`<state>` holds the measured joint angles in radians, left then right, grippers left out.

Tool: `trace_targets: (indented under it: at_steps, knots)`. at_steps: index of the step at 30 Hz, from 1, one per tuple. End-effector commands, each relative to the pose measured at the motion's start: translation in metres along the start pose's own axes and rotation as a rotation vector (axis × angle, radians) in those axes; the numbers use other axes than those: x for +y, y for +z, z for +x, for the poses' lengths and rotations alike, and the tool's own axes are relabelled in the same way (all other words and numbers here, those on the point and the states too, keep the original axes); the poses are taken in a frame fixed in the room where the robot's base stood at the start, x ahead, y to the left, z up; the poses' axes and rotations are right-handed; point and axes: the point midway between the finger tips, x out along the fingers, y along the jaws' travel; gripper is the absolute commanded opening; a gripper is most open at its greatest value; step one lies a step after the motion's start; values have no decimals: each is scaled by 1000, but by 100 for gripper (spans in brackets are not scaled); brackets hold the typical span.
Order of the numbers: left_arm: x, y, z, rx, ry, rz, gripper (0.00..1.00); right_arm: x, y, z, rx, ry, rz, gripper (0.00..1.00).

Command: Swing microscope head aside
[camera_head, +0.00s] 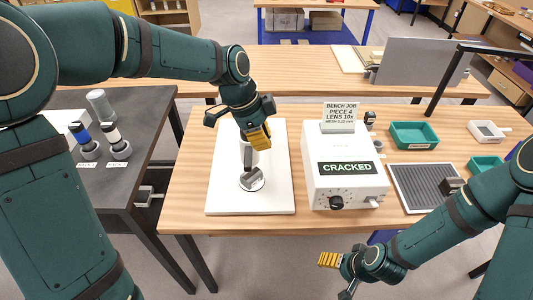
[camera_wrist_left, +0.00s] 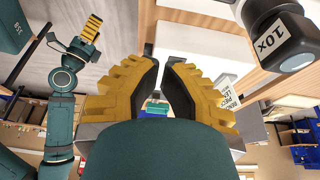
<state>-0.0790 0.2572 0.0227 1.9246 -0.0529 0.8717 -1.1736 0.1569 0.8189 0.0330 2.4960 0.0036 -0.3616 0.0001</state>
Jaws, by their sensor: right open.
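The microscope's white base (camera_head: 225,190) stands on the wooden table. It carries a grey stage piece (camera_head: 251,180) and a short dark upright part (camera_head: 248,157). My left gripper (camera_head: 259,139) hangs just above and hides most of whatever microscope head is there. In the left wrist view, a dark barrel labelled 10x (camera_wrist_left: 275,38) is close by, outside the fingers. The left gripper's yellow fingers (camera_wrist_left: 163,75) have a narrow gap with nothing visible between them. My right gripper (camera_head: 338,262) is open and empty, in front of the table edge.
Green trays (camera_head: 414,135) and a ribbed grey tray (camera_head: 412,188) lie further right. A dark bench (camera_head: 130,182) at left holds several small cylinders.

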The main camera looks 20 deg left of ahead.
Motion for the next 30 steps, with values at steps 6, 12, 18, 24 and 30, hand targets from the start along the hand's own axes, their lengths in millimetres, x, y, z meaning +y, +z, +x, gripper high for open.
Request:
trace_targets:
  at_steps: [6, 12, 18, 24, 30]
  knots:
    - [0, 0, 0, 0, 0, 3, 0, 0, 1, 0, -2, 0, 0, 75]
    - [1, 0, 4, -1, 2, 2, 0, 0, 1, 0, -1, 0, 0, 75]
    - [1, 0, 31, -2, 5, 1, 0, 0, 1, 0, -1, 0, 0, 75]
    - [1, 0, 71, -2, 6, 1, 0, 0, 1, 0, -1, 0, 0, 75]
    - [0, 6, 100, -1, 1, -4, 0, -1, 1, -2, -1, 0, 0, 75]
